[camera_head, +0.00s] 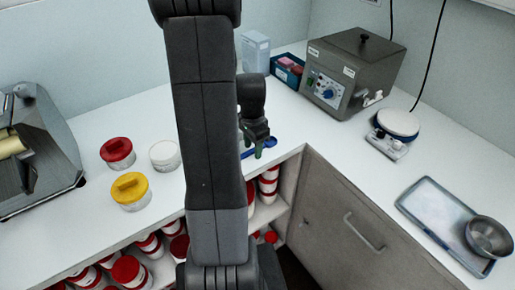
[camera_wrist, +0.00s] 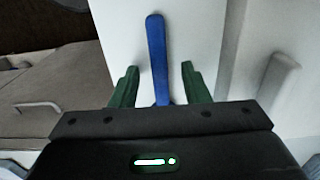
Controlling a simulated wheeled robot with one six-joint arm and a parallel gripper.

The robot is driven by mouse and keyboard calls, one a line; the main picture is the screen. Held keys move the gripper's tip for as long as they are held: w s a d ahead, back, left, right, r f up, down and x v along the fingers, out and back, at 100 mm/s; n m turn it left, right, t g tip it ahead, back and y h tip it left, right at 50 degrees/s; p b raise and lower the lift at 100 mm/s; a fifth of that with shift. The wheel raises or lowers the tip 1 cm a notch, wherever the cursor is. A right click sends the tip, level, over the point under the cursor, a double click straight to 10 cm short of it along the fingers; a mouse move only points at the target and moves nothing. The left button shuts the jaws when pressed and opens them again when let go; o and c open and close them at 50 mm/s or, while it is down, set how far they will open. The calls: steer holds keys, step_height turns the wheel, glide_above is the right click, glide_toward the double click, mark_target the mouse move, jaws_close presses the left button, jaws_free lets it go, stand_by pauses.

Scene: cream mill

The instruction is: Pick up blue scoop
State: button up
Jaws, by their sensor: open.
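The blue scoop (camera_head: 268,143) lies on the white counter near its inner corner, partly hidden behind my gripper and arm in the head view. In the wrist view the blue handle of the scoop (camera_wrist: 156,55) runs up the middle of the picture, and its lower end is hidden by my gripper's body. My gripper (camera_head: 258,150) is over the scoop, pointing down. In the wrist view my gripper (camera_wrist: 158,82) is open, with one green finger on each side of the handle and visible gaps between.
A grey machine (camera_head: 354,72) and a blue box (camera_head: 287,72) stand behind. A scale (camera_head: 395,130) and a tray (camera_head: 428,205) with a metal bowl (camera_head: 489,236) are at right. Red-lidded (camera_head: 117,152), yellow-lidded (camera_head: 130,190) and white (camera_head: 165,155) jars stand left. Shelves below hold several red-lidded tubs.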

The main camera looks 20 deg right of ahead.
jaws_close()
